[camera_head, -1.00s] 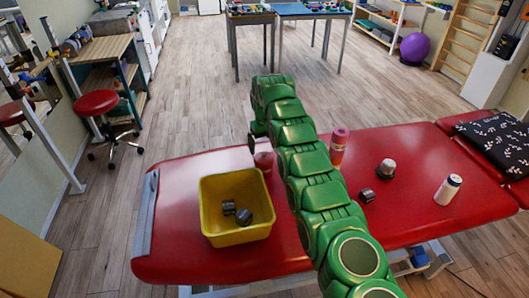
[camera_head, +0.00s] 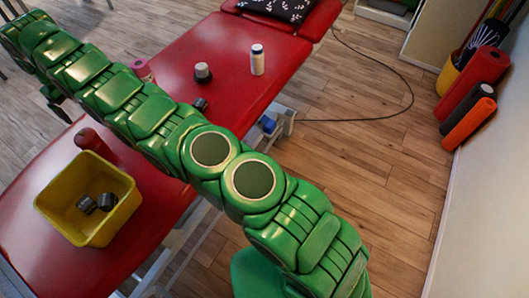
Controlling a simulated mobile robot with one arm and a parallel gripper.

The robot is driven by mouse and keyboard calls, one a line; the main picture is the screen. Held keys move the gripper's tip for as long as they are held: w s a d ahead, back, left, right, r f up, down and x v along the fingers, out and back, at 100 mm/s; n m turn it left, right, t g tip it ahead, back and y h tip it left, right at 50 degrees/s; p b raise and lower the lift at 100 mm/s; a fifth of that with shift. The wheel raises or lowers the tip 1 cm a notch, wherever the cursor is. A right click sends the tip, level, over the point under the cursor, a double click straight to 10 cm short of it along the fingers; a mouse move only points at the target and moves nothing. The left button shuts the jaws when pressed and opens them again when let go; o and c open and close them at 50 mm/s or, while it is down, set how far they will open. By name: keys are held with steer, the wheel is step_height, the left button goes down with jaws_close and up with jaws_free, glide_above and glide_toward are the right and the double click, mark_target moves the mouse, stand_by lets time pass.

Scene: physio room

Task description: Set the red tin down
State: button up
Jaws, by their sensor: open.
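The red tin (camera_head: 93,145) stands on the red padded treatment table (camera_head: 150,250), just behind the yellow bin (camera_head: 60,198). Nothing holds it. My green arm stretches from the lower right to the upper left across the view. My gripper (camera_head: 58,108) shows only as a small dark part below the far end of the arm. It is open and up and to the left of the tin, apart from it in the picture. Its fingertips are hard to make out.
The yellow bin holds dark cylindrical pieces (camera_head: 106,201). A pink roll (camera_head: 142,70), a grey-capped item (camera_head: 203,72), a dark piece (camera_head: 200,104) and a white bottle (camera_head: 257,60) stand farther along the table. Rolled mats (camera_head: 470,122) lean by the right wall. Floor between is clear apart from a cable.

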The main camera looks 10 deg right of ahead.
steer(key=w+d+r+m, duration=0.1)
steer(key=d+r+m, duration=0.1)
steer(key=d+r, duration=0.65)
steer(key=w+d+r+m, duration=0.1)
steer(key=d+r, duration=0.4)
steer(key=d, duration=0.7)
steer(key=s+d+r+m, duration=0.1)
steer(key=s+d+r, duration=0.35)
steer(key=d, duration=0.45)
steer(key=s+d+r+m, duration=0.25)
steer(key=s+d, duration=0.25)
steer(key=d, duration=0.4)
steer(key=s+d+r+g, duration=0.1)
steer(key=s+d+r, duration=0.1)
steer(key=s+d, duration=0.6)
steer(key=s+d+f+m, duration=0.1)
steer(key=s+d+f, duration=0.1)
steer(key=s, duration=0.8)
steer(key=s+d+f+m, duration=0.2)
steer(key=s+d, duration=0.3)
steer(key=s, duration=0.5)
steer(key=s+d+f+m, duration=0.1)
steer(key=s+d, duration=0.3)
steer(key=s, duration=0.6)
steer(key=shift+d+f+g, duration=0.2)
steer(key=shift+f+g, duration=0.2)
steer(key=shift+f, duration=0.2)
